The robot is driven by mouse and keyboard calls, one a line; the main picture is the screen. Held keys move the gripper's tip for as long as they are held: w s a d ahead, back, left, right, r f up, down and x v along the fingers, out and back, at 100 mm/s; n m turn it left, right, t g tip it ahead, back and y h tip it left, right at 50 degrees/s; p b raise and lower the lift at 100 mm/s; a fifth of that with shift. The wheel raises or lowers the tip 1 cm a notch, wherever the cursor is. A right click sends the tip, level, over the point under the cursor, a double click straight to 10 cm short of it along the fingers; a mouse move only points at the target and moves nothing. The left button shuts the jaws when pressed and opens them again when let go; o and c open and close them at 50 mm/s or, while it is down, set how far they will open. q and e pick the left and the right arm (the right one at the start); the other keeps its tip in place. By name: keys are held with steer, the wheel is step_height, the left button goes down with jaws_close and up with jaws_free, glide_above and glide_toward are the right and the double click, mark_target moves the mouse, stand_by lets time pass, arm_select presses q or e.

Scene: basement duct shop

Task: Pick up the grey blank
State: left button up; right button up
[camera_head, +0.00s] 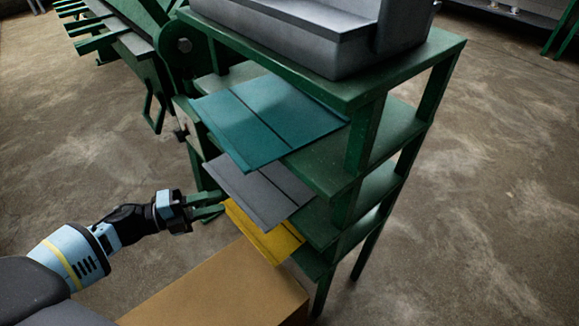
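The grey blank (258,189) is a flat sheet with a dark crease line. It lies on the middle level of a green shelf rack, its left part sticking out past the shelf edge. My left gripper (208,204) comes in from the left, just left of and a little below the grey blank's near left edge. Its two fingers are apart with a gap between them and nothing visible in it. The fingers appear close to the sheets, but I cannot tell whether they touch. My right gripper is out of view.
A teal blank (265,121) overhangs above the grey one and a yellow blank (263,232) below it. A cardboard-brown box (222,290) stands in front. The green rack (356,150) carries a grey metal piece (310,35) on top. Green machinery (150,65) stands behind left.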

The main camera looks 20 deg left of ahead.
mark_target(236, 193)
arm_select(q)
steer(key=shift+w+r, duration=0.15)
steer(key=shift+w, duration=0.05)
steer(key=shift+w+x, duration=0.25)
steer(key=shift+x, duration=3.55)
steer(key=shift+s+a, duration=0.1)
steer(key=shift+a, duration=0.1)
steer(key=shift+c, duration=0.3)
jaws_close()
